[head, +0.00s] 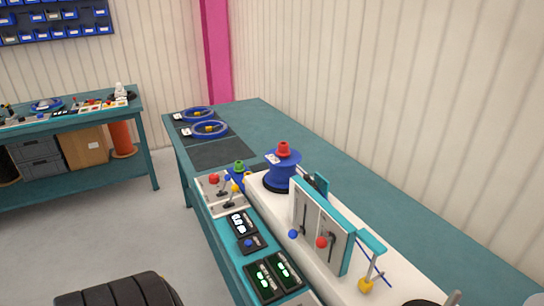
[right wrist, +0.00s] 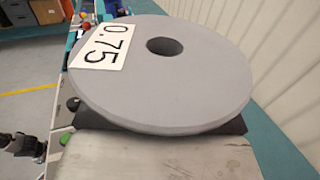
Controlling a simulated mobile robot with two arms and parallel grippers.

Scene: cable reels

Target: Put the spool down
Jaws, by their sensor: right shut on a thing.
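The spool (right wrist: 190,80) fills much of the right wrist view. Its grey round flange has a dark centre hole and a white label reading 0.75. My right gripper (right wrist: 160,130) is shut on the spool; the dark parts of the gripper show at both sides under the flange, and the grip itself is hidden. A grey edge (head: 536,299) at the bottom right of the head view may be the same spool, but too little shows to be sure.
A dark mat (head: 220,154) is bare. Another bench (head: 80,188) stands at left.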

